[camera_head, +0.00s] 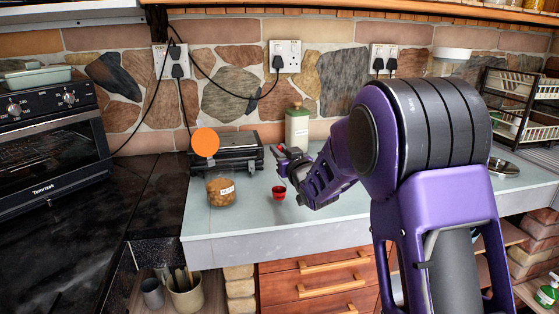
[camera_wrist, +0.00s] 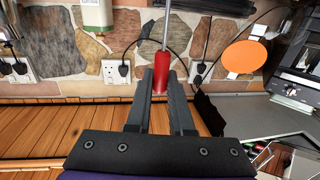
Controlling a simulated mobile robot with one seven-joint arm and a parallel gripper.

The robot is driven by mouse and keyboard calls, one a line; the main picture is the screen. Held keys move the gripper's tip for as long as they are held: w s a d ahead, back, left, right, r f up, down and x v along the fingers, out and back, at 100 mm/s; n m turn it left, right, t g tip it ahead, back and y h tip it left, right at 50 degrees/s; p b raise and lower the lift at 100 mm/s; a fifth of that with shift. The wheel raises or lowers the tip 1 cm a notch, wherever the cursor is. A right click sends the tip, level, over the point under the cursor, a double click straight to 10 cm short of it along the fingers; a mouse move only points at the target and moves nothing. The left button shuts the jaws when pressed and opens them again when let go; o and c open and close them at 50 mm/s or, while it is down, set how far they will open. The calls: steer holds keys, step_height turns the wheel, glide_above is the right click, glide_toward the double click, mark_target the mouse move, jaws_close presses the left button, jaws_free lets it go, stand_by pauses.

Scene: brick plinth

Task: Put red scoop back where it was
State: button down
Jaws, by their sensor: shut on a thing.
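The red scoop has a red handle (camera_wrist: 161,78) with a thin grey shaft, seen between my fingers in the wrist view. My gripper (camera_wrist: 160,84) is shut on that handle. In the head view my gripper (camera_head: 283,165) is above the pale worktop, right of the black appliance. The scoop's small red bowl (camera_head: 279,192) hangs below it, low over the worktop; I cannot tell whether it touches. The bowl is out of the wrist view.
A labelled jar of brown pieces (camera_head: 221,191) stands left of the scoop. Behind it are an orange disc (camera_head: 205,142) and the black appliance (camera_head: 240,153). A pale bottle (camera_head: 297,128) stands at the back. The worktop (camera_head: 235,222) is clear in front.

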steer(key=shift+f, duration=1.15)
steer(key=shift+f+b, duration=0.15)
steer(key=shift+b, duration=0.15)
steer(key=c, duration=0.8)
jaws_free()
steer(key=shift+s+r+p, duration=0.1)
steer(key=shift+r+p, duration=0.2)
steer(key=v, duration=1.1)
steer(key=shift+s+d, duration=0.2)
steer(key=shift+s, duration=0.15)
steer(key=shift+r, duration=0.1)
